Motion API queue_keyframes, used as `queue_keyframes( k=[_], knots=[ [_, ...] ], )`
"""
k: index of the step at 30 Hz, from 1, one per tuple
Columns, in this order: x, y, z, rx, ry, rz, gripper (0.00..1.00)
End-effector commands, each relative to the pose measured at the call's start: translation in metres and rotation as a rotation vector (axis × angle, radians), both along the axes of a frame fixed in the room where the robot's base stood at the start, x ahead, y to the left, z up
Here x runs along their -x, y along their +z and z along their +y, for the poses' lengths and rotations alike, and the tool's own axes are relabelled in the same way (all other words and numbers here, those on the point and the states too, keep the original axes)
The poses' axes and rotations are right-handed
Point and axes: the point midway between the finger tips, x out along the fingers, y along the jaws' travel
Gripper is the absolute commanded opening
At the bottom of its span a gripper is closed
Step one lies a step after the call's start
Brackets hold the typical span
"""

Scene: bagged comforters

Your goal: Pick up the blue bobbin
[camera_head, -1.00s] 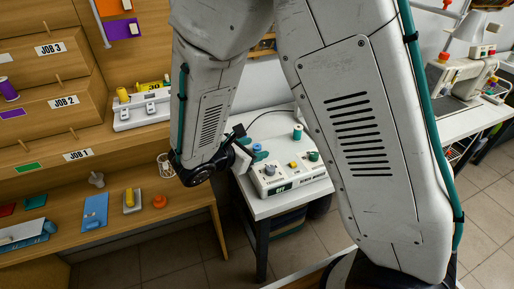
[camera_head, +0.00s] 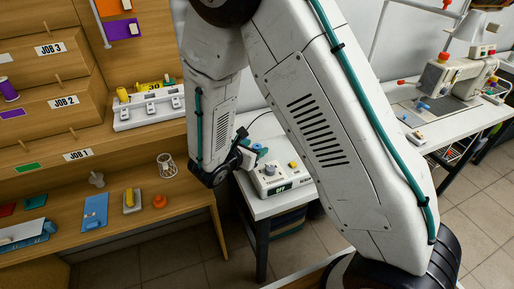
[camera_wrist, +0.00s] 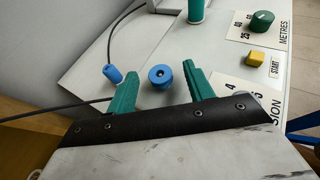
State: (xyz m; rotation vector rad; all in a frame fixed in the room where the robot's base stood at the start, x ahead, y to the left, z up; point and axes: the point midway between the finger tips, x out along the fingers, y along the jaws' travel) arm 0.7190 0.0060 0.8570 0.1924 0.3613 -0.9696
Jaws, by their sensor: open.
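The blue bobbin (camera_wrist: 160,76) shows in the wrist view as a small round flanged piece with a dark centre hole. It sits at the white bobbin winder (camera_head: 276,188) on the side table. My gripper (camera_wrist: 160,67) is open, with one green finger on each side of the bobbin and a visible gap on both sides. Whether the fingertips are level with the bobbin in height I cannot tell. In the head view my gripper (camera_head: 254,155) is small beside the winder, and I cannot make out the bobbin there.
A blue-tipped piece (camera_wrist: 113,74) stands close outside the left finger, with a black cable nearby. A teal spool (camera_wrist: 196,8) stands beyond. The winder panel carries a green knob (camera_wrist: 262,21) and yellow start button (camera_wrist: 255,58). A wooden bench (camera_head: 180,215) lies left.

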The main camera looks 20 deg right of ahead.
Motion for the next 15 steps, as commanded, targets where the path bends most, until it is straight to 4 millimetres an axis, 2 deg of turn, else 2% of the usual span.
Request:
queue_keyframes(
  k=[3, 4, 9, 15],
  knots=[
    [0.0, 0.0002, 0.0003, 0.0, 0.0, 0.0, 0.52],
    [0.0, 0.0002, 0.0004, 0.0, 0.0, 0.0, 0.49],
    [0.0001, 0.0004, 0.0005, -0.001, 0.0, -0.001, 0.05],
    [0.0001, 0.0005, 0.0006, -0.001, 0.0, -0.001, 0.05]
  ],
)
